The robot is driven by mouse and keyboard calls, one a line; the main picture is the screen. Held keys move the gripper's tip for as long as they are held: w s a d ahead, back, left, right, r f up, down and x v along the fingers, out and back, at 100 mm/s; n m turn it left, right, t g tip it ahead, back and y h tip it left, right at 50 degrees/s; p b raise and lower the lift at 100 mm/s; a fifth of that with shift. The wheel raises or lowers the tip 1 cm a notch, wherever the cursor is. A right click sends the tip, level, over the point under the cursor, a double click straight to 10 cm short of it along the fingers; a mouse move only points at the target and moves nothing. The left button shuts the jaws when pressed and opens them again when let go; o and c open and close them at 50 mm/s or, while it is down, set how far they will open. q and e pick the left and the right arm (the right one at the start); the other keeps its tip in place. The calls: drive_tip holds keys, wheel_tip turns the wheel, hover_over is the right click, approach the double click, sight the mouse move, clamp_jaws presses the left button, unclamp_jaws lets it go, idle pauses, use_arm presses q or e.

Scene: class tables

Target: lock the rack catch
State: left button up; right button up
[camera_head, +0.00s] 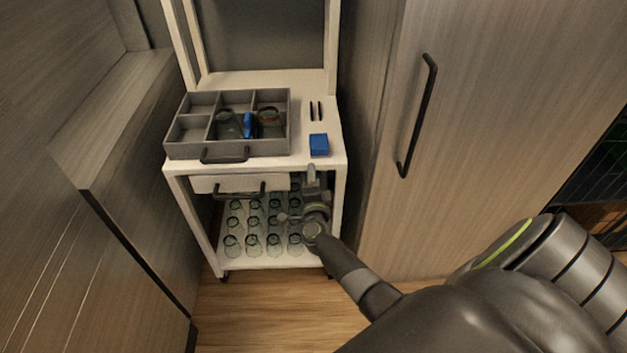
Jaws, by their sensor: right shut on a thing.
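The white rack (215,265) stands ahead of me, with a shallow drawer (240,183) under its top. My right gripper (312,177) is at the front right of the rack, just below the edge of the top and to the right of the drawer. It is shut on a small part there, which seems to be the rack catch. The fingers hide most of that part, so I cannot tell its position. My left gripper is out of view.
A grey divided tray (225,155) with glassware and a blue item sits on the rack top. A blue block (318,144) lies to its right, near two dark slots. Several glasses (254,245) stand on the lower shelf. A tall cabinet (480,100) flanks the right.

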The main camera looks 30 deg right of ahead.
drive_tip(key=shift+f+m, duration=0.1)
drive_tip(key=shift+m, duration=0.6)
drive_tip(key=shift+o, duration=0.2)
drive_tip(key=o, duration=1)
drive_tip(key=shift+c, duration=0.2)
drive_tip(key=shift+s, duration=0.1)
drive_tip(key=b+v, duration=0.2)
drive_tip(key=v, duration=1.5)
drive_tip(key=shift+a, duration=0.2)
